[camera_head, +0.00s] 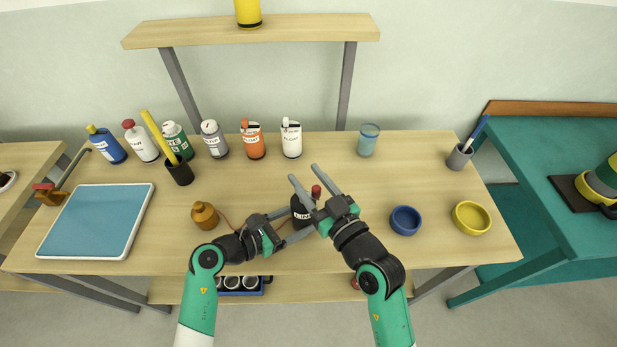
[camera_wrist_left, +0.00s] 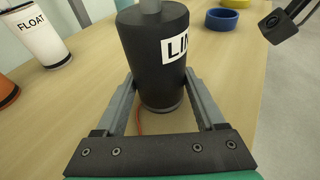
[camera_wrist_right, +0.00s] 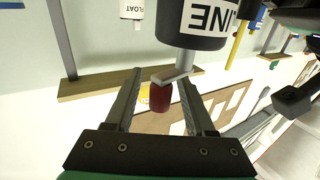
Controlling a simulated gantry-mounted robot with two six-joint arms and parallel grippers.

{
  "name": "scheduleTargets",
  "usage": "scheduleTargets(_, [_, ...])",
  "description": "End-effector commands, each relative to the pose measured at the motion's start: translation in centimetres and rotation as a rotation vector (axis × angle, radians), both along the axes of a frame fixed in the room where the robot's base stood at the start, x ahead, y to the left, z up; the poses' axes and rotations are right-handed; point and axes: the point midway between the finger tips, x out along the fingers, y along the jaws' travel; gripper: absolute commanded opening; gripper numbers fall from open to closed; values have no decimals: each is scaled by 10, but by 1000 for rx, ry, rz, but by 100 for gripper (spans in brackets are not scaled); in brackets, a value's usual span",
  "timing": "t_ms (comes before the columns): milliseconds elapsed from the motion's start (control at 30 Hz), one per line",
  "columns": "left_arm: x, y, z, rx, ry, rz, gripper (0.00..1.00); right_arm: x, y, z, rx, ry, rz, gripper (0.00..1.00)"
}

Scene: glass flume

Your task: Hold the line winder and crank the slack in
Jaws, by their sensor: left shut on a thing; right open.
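The line winder (camera_head: 301,212) is a black upright drum with a white label, on the table's front middle. My left gripper (camera_head: 291,225) is shut on its body; the left wrist view shows a finger on each side of the drum (camera_wrist_left: 153,60). The winder's grey crank arm (camera_wrist_right: 177,72) carries a red knob (camera_wrist_right: 160,98), seen in the right wrist view. My right gripper (camera_head: 306,176) is open at the winder's top, and its fingers appear on either side of the knob; contact cannot be told. A thin orange line (camera_wrist_left: 138,122) runs from the winder towards an orange-brown float (camera_head: 204,215).
Several labelled bottles (camera_head: 214,140) and a black cup (camera_head: 180,173) stand at the back left. A blue tray (camera_head: 97,222) lies at left. Blue (camera_head: 406,220) and yellow (camera_head: 471,218) bowls stand at right. A raised shelf (camera_head: 250,32) is behind.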

Motion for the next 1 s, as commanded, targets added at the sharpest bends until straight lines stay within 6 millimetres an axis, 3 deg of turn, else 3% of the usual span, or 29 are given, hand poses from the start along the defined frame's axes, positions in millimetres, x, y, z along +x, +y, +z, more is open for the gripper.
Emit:
scheduleTargets(267, [0,0,0,0,0,0,40,-12,-8,0,-1,-2,-1,55])
scheduleTargets(700, [0,0,0,0,0,0,40,-94,-54,0,1,0,-3,55])
scheduleTargets(1000, [0,0,0,1,1,0,40,-105,-58,0,0,0,0,55])
